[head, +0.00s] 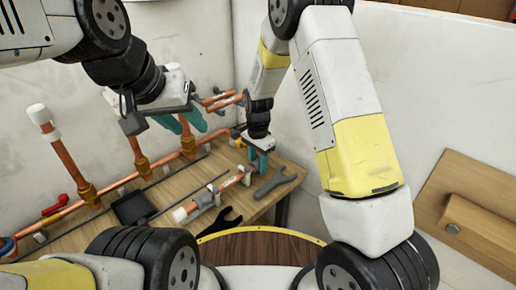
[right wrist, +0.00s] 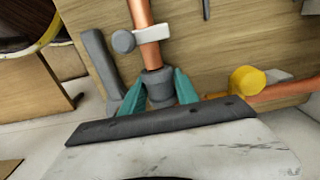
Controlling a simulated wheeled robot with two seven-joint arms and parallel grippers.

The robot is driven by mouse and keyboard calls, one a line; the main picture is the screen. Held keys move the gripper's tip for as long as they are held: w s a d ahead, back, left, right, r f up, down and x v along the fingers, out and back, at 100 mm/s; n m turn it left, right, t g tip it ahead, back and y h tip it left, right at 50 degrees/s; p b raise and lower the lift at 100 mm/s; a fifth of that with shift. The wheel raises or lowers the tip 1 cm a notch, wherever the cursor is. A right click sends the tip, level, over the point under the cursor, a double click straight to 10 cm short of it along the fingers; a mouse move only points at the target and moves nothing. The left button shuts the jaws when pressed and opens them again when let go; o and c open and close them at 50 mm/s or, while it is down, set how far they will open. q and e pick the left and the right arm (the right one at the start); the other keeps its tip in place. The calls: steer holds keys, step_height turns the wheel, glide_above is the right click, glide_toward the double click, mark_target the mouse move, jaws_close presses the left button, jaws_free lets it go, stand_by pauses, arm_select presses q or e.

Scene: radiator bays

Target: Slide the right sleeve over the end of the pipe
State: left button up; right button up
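The copper pipe (head: 229,186) lies on the workbench with a white sleeve (head: 182,214) at its left end. The pipe also shows in the right wrist view (right wrist: 143,28), held in a white clip (right wrist: 146,35). A dark grey sleeve (right wrist: 157,82) sits at the pipe's near end, in line with it; I cannot tell how far it overlaps the pipe. My right gripper (head: 258,163) has its teal fingers on both sides of this sleeve, seemingly touching it, and it also shows in the right wrist view (right wrist: 160,92). My left gripper (head: 182,123) is open and empty, above the back of the bench.
A grey wrench (head: 275,183) lies beside the pipe's right end, and a black wrench (head: 220,222) lies nearer. A black tray (head: 133,208) is left of the pipe. Upright copper pipes (head: 67,158) with brass fittings stand along the back. A yellow knob (right wrist: 247,80) is right of my right gripper.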

steer(key=shift+s+a, duration=0.95)
steer(key=o, duration=1.1)
steer(key=shift+r, duration=3.5)
steer(key=shift+d+r, duration=0.1)
steer(key=s+d+r+n+t+y, duration=0.1)
steer(key=s+d+r+n, duration=0.1)
steer(key=s+d+r, duration=0.35)
steer(key=s+d+r+n+t+y, duration=0.1)
steer(key=s+d+r+n+t, duration=0.15)
steer(key=r, duration=0.55)
steer(key=s+d+r+n+y, duration=0.1)
steer(key=s+d+r+n, duration=0.1)
steer(key=s+d+r, duration=0.35)
steer(key=s+d+r+n+t, duration=0.2)
steer(key=s+d+r+n, duration=0.1)
steer(key=s, duration=0.4)
steer(key=shift+s+r+t+h, duration=0.2)
steer(key=shift+r+t+h, duration=0.2)
steer(key=shift+r, duration=0.3)
